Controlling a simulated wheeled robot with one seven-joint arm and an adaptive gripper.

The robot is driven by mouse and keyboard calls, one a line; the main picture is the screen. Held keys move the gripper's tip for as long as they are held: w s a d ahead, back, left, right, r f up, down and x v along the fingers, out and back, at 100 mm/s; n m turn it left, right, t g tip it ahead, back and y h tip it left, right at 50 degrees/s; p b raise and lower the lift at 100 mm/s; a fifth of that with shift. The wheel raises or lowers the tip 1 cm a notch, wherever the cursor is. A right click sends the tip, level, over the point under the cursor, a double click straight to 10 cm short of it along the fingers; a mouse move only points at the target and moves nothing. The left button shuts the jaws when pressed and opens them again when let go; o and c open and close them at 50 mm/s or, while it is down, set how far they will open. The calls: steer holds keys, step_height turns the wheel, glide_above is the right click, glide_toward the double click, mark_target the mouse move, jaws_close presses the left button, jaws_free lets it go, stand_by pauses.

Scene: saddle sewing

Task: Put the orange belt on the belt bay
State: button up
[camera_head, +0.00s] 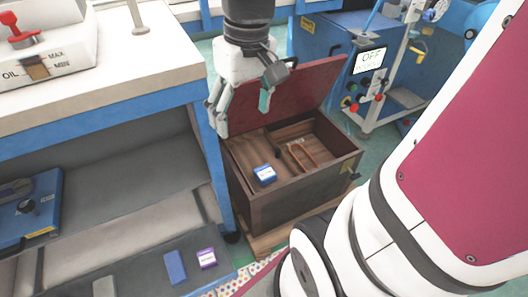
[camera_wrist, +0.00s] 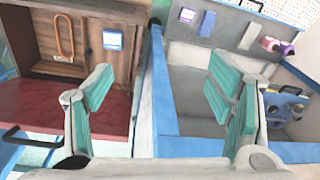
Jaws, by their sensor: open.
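The orange belt (camera_head: 301,157), a thin elongated loop, lies in the right part of an open wooden chest (camera_head: 300,197). It also shows at the upper left of the wrist view (camera_wrist: 65,40), apart from my gripper. My gripper (camera_head: 242,112) is open and empty, above and to the left of the chest in the head view, in front of its raised lid. In the wrist view its teal-padded fingers (camera_wrist: 160,92) are spread wide with nothing between them. I cannot tell which place is the belt bay.
A blue-and-white box (camera_head: 265,175) lies inside the chest. The raised red lid (camera_head: 300,88) stands behind it. A white-topped blue workbench (camera_head: 130,75) is at left, its lower shelf holding a blue box (camera_head: 175,267) and a purple-and-white box (camera_head: 206,258). A machine with a screen (camera_head: 369,61) stands behind right.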

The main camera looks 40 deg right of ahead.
steer(key=s+a+r, duration=0.1)
steer(key=s+a, duration=0.2)
steer(key=s, duration=0.6)
steer(key=s+a+r, duration=0.1)
steer(key=s+a, duration=0.1)
steer(key=s, duration=0.7)
steer(key=shift+a+g+h, duration=0.3)
steer(key=shift+a+g, duration=0.1)
